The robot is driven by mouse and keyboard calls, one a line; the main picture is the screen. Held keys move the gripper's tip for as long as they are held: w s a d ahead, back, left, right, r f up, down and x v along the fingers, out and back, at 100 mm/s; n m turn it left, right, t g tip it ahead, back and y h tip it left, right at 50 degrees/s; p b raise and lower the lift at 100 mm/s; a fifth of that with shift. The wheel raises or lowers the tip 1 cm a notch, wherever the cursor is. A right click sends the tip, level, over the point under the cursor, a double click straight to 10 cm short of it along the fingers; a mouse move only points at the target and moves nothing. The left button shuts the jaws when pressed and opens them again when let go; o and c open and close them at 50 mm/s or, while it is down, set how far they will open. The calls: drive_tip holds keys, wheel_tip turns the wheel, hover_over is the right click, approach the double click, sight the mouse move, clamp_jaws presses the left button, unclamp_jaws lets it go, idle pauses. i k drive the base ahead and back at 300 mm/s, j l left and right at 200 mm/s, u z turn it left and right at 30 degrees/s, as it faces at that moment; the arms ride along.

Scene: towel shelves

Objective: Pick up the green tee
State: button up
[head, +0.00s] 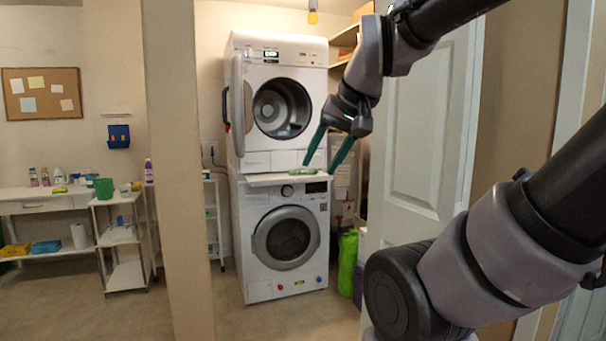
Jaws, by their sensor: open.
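A small flat green item (302,171), which looks like the folded green tee, lies on the white pull-out shelf (262,179) between the two stacked machines. My gripper (319,167) points down at the right end of this shelf, with its dark green fingers spread apart and nothing between them. The left fingertip appears just above the green item in the picture, and the right fingertip is to its right. I cannot tell the exact gap in depth between the fingers and the item.
The upper dryer (285,75) has its round door open to the left. The washer (262,272) below is shut. A white door (425,150) stands right of my gripper, and a wall post (178,180) stands left of the machines. A bright green bag (347,262) is on the floor.

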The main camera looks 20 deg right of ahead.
sight(313, 170)
drive_tip(key=i+l, duration=0.15)
drive_tip(key=i, duration=0.4)
drive_tip(key=i+l, duration=0.2)
drive_tip(key=i, duration=0.35)
drive_tip(key=i+l, duration=0.15)
drive_tip(key=i, duration=0.45)
drive_tip(key=i+l, duration=0.2)
drive_tip(key=i, duration=0.35)
drive_tip(key=i+l, duration=0.15)
drive_tip(key=i, duration=0.4)
drive_tip(key=i+l, duration=0.2)
drive_tip(key=i, duration=0.35)
drive_tip(key=z, duration=0.05)
